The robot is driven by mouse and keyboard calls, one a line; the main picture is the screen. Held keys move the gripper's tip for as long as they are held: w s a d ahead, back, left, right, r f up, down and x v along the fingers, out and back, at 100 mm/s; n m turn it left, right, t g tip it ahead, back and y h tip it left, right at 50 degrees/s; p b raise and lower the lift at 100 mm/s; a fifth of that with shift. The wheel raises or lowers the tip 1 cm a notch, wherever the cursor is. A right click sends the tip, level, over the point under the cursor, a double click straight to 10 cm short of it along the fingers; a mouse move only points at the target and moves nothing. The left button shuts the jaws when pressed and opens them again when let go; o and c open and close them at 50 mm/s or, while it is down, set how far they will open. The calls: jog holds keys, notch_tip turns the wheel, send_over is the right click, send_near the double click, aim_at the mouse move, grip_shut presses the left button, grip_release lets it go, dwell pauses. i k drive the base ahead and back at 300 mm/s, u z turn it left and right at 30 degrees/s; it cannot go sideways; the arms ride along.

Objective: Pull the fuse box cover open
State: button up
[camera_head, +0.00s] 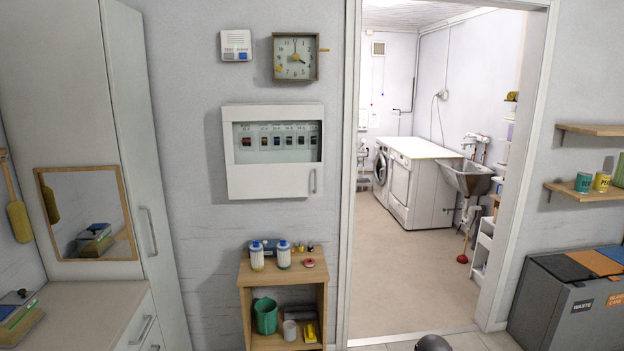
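The white fuse box (240,110) hangs on the grey wall, left of the doorway and below a clock. Its cover (268,182) looks shut. A window in the cover shows a row of several breakers, one of them red. A small upright handle (313,181) sits at the cover's lower right. My gripper does not show in this view. A dark rounded shape at the bottom edge may be part of my own body; I cannot tell.
A wooden shelf unit (243,296) with bottles stands below the fuse box. A tall white cabinet (128,120) is on the left. A doorway on the right opens to a laundry room with clear floor (400,270). Grey bins (560,312) stand at the right.

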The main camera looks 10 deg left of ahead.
aim_at(244, 181)
jog(key=u, duration=0.5)
jog(key=i, duration=1.3)
jog(key=u, duration=0.5)
